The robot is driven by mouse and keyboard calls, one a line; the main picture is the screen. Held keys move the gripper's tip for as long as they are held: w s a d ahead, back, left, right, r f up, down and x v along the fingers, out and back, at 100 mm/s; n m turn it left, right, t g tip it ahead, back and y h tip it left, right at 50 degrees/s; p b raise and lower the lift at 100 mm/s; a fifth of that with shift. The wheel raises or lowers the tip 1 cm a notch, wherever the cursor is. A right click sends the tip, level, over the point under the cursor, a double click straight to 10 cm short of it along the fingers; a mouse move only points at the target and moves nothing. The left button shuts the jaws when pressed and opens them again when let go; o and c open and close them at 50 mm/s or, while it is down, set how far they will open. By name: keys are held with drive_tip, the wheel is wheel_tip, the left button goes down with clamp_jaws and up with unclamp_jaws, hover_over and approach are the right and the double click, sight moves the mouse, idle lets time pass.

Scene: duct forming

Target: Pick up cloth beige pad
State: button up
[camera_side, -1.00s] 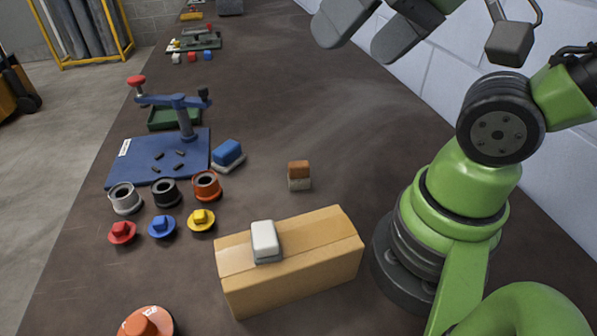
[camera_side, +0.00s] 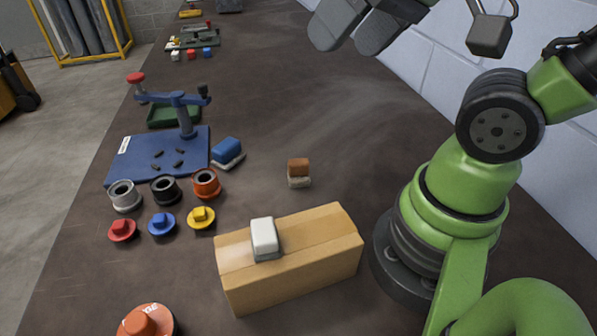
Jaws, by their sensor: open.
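A small block with a brown top and a beige, cloth-like lower part (camera_side: 299,182) stands on the dark table right of the middle. I take its lower part to be the beige pad. My gripper (camera_side: 360,30) is at the top of the side view, above and beyond the block and well apart from it. Its two grey fingers are spread with nothing visible between them. The upper part of the gripper is cut off by the frame edge.
A tan box (camera_side: 300,272) carries a white block with a grey base (camera_side: 265,238). A blue block (camera_side: 227,150) lies beside a blue plate fixture (camera_side: 135,160). Several coloured cups and knobs stand at left. The table around the brown-topped block is clear.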

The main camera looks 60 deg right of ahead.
drive_tip(key=w+d+f+n+g+h, duration=0.1)
drive_tip(key=w+d+f+n+g, duration=0.1)
drive_tip(key=w+f+n, duration=0.3)
drive_tip(key=n+g, duration=0.4)
hover_over(296, 161)
drive_tip(key=a, duration=0.1)
wheel_tip(296, 161, down, 12)
drive_tip(key=f, duration=0.2)
drive_tip(key=f+n, duration=0.1)
drive_tip(key=f, duration=0.1)
drive_tip(key=f+n, duration=0.1)
drive_tip(key=f, duration=0.2)
drive_tip(key=shift+d+f+g+h, duration=0.1)
drive_tip(key=shift+d+g+h, duration=0.2)
drive_tip(key=shift+d+g, duration=0.1)
drive_tip(key=shift+d+f, duration=0.15)
drive_tip(key=shift+f, duration=2.95)
drive_tip(key=c, duration=1)
